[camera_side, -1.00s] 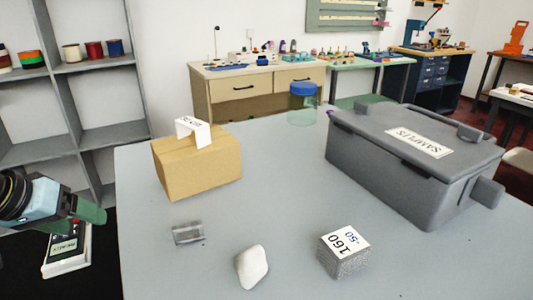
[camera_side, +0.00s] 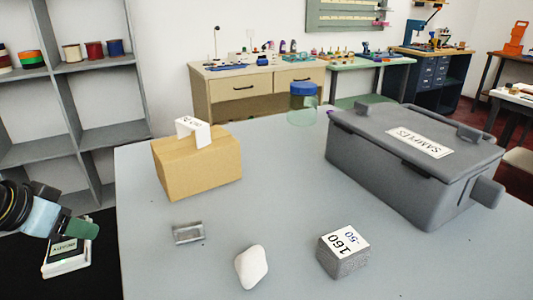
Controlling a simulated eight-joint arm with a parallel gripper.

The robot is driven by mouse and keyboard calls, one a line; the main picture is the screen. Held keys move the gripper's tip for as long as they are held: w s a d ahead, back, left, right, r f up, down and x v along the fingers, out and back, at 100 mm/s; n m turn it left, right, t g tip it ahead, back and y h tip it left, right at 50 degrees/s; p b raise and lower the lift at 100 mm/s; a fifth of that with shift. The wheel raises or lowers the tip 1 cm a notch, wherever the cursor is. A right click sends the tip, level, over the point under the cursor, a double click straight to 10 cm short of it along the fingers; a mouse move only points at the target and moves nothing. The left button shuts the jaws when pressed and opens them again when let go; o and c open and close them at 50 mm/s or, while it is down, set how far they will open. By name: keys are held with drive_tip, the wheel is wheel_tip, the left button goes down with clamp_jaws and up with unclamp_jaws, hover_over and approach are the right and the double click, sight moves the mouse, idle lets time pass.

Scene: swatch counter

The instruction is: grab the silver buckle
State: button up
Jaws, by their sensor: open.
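The silver buckle (camera_side: 188,233) is a small grey metal rectangle lying flat on the grey table (camera_side: 290,190), near its left front. My gripper (camera_side: 82,231) is at the left edge of the view, off the table's left side. Its green fingers are apart from the buckle, with a wide gap between them and it. The gripper is open, and nothing shows between its fingers.
A white stone (camera_side: 252,268) and a grey block marked 160 (camera_side: 343,251) lie right of the buckle. A cardboard box (camera_side: 198,172) stands behind it. A large grey samples case (camera_side: 400,170) fills the right. A labelled white device (camera_side: 66,258) sits below my gripper.

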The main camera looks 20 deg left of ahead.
drive_tip(key=shift+r, duration=0.1)
drive_tip(key=shift+c, duration=0.2)
wheel_tip(320, 180, up, 12)
drive_tip(key=r, duration=0.1)
drive_tip(key=m+t+h, duration=0.1)
drive_tip(key=m+h, duration=1)
approach(180, 227)
wheel_tip(180, 227, up, 6)
drive_tip(key=shift+w+d+f, duration=1.05)
drive_tip(key=shift+d+f, duration=0.35)
drive_tip(key=shift+f, duration=0.25)
drive_tip(key=shift+w+d+f, duration=1)
drive_tip(key=shift+d+f, duration=0.4)
drive_tip(key=shift+f, duration=0.3)
drive_tip(key=shift+w+d+f, duration=1.05)
drive_tip(key=shift+d+f, duration=0.35)
drive_tip(key=shift+f, duration=0.25)
clamp_jaws()
